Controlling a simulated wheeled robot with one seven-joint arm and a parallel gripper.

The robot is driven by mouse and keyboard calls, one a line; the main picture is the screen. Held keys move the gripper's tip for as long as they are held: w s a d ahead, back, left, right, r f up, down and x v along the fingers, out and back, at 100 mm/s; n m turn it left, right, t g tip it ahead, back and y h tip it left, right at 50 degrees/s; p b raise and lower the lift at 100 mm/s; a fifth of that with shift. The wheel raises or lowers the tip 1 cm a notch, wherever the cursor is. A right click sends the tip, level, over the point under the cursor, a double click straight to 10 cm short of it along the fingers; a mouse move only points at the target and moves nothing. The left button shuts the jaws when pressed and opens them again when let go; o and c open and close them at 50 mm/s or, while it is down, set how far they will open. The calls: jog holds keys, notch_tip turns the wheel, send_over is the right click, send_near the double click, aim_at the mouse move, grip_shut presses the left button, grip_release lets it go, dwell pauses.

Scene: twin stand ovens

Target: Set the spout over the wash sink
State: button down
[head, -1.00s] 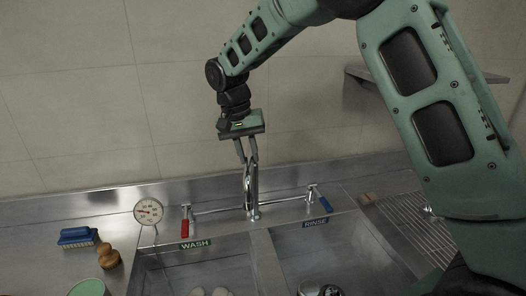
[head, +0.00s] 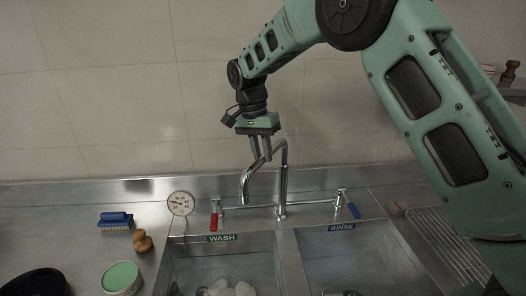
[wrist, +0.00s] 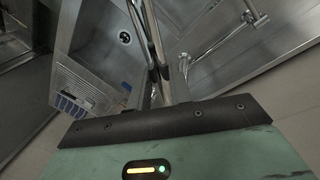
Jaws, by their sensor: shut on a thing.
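The chrome spout (head: 246,186) bends off the upright faucet post (head: 283,185) and reaches left, its tip hanging down on the wash side. My gripper (head: 261,156) is shut on the spout's upper tube; it also shows in the wrist view (wrist: 163,92), with chrome tubing between the fingers. The wash sink (head: 180,262), marked WASH, is at left below the spout. In the head view the raised tip appears against the back ledge, so its exact place over the basin is hard to tell. The rinse sink (head: 375,248) is at right.
A red handle (head: 214,221) and a blue handle (head: 353,211) flank the post. A dial thermometer (head: 181,204) stands at the wash sink's back left corner. A blue brush (head: 115,221), brown scrubber (head: 142,242) and green-topped tub (head: 121,278) sit on the left counter. White things (head: 229,289) lie in the wash sink.

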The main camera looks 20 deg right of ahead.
jog(key=shift+w+r, duration=0.15)
jog(key=c, duration=1.3)
grip_release()
jog(key=shift+a, duration=0.1)
jog(key=b+v, duration=0.2)
jog(key=v, duration=1.5)
jog(key=shift+r, duration=0.2)
